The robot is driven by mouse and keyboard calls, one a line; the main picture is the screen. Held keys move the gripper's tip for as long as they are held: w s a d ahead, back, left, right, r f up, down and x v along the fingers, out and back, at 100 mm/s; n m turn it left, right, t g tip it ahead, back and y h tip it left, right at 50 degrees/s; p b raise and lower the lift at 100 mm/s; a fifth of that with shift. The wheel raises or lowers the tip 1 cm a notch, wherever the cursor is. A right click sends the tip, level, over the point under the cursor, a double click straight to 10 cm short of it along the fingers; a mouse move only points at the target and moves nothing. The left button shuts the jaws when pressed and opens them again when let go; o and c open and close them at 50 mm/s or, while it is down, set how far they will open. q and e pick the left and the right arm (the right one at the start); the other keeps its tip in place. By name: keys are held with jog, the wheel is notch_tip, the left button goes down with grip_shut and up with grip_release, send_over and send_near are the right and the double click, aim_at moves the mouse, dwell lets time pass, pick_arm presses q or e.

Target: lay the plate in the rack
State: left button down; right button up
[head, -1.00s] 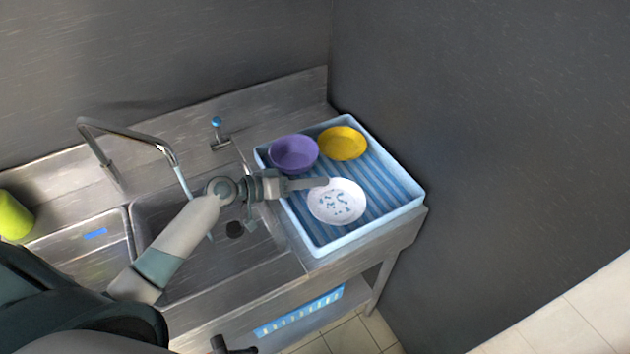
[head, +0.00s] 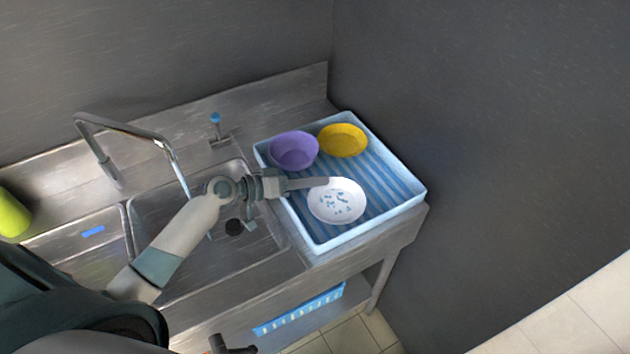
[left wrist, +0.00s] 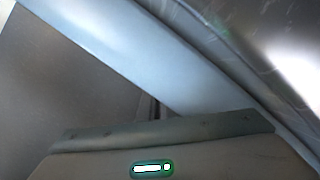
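The white plate (head: 337,203) with blue specks lies face up in the light blue rack (head: 375,222), on its striped floor near the front left. My left gripper (head: 322,183) reaches in over the rack's left side. Its finger tips are at the plate's back left edge; I cannot tell whether they touch or grip it. The fingers look like one narrow bar from here. The left wrist view shows a light blue band that looks like the rack's rim (left wrist: 130,45), but no plate.
A purple bowl (head: 294,151) and a yellow bowl (head: 343,140) stand at the back of the rack. The rack's right side is bare. A sink with a tall tap (head: 135,131) lies to the left. A dark wall rises close behind and right.

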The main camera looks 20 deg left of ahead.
pick_arm(q)
jog(key=shift+s+f+b, duration=0.2)
jog(key=shift+f+b, duration=0.2)
jog(key=shift+f, duration=0.2)
jog(key=c, duration=2.1)
grip_release()
jog(key=shift+d, duration=0.1)
jog(key=shift+o, duration=0.9)
jog(key=shift+s+d+f, duration=0.1)
jog(key=shift+s, duration=0.05)
jog(key=shift+f, duration=0.1)
jog(key=shift+s, duration=0.1)
jog(key=shift+s+a+b, duration=0.2)
jog(key=shift+a+b, duration=0.25)
jog(key=shift+b, duration=0.1)
jog(key=r+b+v, duration=0.1)
jog(key=b+v, duration=0.4)
jog(key=v, duration=1.1)
jog(key=shift+a+r, duration=0.2)
jog(key=shift+r, duration=0.2)
